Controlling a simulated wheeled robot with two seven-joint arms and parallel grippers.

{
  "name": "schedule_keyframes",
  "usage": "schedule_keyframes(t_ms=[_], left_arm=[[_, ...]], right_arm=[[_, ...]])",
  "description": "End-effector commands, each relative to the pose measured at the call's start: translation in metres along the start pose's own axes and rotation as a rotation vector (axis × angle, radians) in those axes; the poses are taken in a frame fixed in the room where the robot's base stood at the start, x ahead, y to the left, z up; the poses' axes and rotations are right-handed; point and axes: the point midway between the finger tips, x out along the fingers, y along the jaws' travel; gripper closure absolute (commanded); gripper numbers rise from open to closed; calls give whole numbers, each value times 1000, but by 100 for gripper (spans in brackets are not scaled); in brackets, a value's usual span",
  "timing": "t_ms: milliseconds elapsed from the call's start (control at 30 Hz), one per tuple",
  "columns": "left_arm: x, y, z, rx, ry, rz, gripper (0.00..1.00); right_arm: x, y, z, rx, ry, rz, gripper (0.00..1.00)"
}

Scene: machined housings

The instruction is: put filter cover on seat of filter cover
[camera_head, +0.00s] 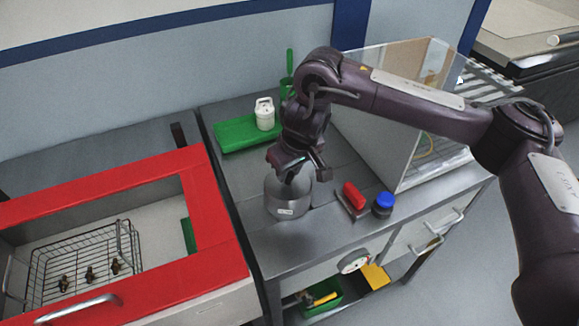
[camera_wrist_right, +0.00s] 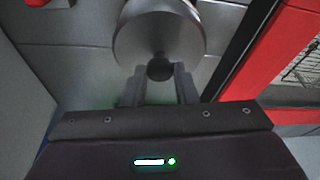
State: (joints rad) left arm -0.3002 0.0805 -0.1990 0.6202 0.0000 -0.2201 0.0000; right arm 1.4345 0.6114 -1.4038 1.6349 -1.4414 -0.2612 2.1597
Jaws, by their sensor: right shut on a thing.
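A grey metal round body with a small white label (camera_head: 287,205) stands on the grey worktop, below my right gripper (camera_head: 292,170). In the right wrist view its round metal top, which looks like the filter cover (camera_wrist_right: 160,30), has a dark round knob (camera_wrist_right: 160,68) in the middle. My right gripper (camera_wrist_right: 160,82) is shut on this knob from above. The seat of the filter cover cannot be told apart from the body, and I cannot tell whether the cover touches it. My left gripper is not in view.
A green tray (camera_head: 238,138) with a white canister (camera_head: 265,114) lies behind. A red block (camera_head: 354,196) and a blue-capped jar (camera_head: 383,203) stand to the right, before a clear-panelled box (camera_head: 400,145). A red-framed drawer with a wire basket (camera_head: 75,258) is at left.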

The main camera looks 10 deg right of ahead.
Motion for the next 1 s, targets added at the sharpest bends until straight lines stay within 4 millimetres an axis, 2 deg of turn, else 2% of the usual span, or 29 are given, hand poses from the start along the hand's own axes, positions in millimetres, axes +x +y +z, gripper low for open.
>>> schedule_keyframes(t_ms=[267, 300, 467, 767, 867, 1000], left_arm=[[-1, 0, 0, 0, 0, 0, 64], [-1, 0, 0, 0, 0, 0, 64], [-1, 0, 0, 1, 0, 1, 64], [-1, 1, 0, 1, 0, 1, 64], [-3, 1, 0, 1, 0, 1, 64], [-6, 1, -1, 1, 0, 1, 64]], right_arm=[[0, 0, 0, 1, 2, 0, 100], [0, 0, 0, 1, 2, 0, 69], [0, 0, 0, 1, 1, 0, 48], [-2, 0, 0, 1, 0, 0, 48], [-13, 1, -1, 0, 4, 1, 48], [-38, 1, -2, -1, 7, 3, 48]])
